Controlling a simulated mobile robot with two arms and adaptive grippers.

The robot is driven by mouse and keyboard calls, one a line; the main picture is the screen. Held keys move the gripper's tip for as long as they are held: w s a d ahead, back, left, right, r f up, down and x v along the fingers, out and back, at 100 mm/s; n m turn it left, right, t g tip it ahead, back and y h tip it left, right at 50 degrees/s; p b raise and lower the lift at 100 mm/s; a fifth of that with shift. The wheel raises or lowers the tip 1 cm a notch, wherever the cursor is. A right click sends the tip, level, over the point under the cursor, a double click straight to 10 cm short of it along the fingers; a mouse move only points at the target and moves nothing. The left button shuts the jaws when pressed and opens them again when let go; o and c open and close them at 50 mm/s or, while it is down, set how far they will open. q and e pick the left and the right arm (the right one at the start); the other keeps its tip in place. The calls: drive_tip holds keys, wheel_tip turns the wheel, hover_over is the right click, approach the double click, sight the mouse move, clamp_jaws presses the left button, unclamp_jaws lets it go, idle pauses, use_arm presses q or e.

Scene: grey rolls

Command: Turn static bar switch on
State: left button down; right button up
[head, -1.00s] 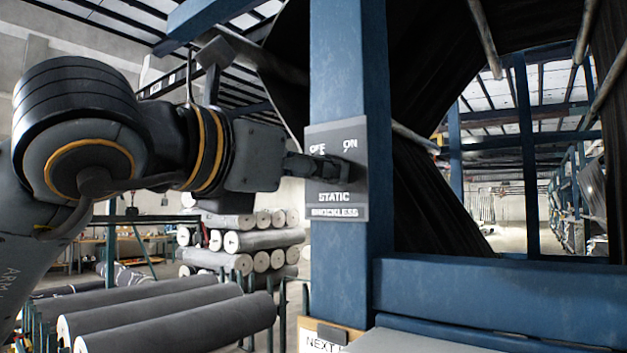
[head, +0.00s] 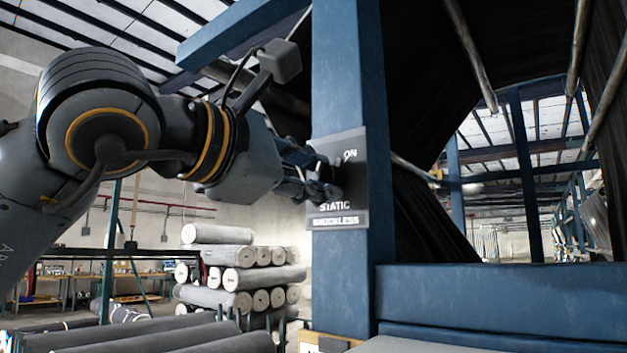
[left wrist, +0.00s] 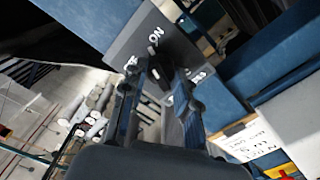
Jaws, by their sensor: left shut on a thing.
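The static bar switch panel (head: 355,178) is a dark grey plate on a blue post. It bears ON and STATIC labels, with a lighter SHOCKLESS strip below. My left gripper (head: 328,181) reaches it from the left and covers the OFF label in the head view. The left wrist view shows the panel (left wrist: 128,42) and my left gripper's two fingers (left wrist: 160,82) on either side of a dark switch knob (left wrist: 157,73). The gripper is shut on this knob. The knob's exact pointing direction is mostly hidden by the fingers. My right gripper is not in view.
The blue post (head: 347,75) joins a blue horizontal beam (head: 500,290) at right. Dark fabric (head: 425,195) hangs behind it. Stacked grey rolls (head: 245,278) stand at the back left, and more rolls (head: 160,335) lie at the lower left.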

use_arm(q)
drive_tip(key=m, duration=0.5)
idle(0.6)
drive_tip(key=c, duration=1)
unclamp_jaws()
drive_tip(key=v, duration=1.2)
drive_tip(key=shift+d, duration=0.1)
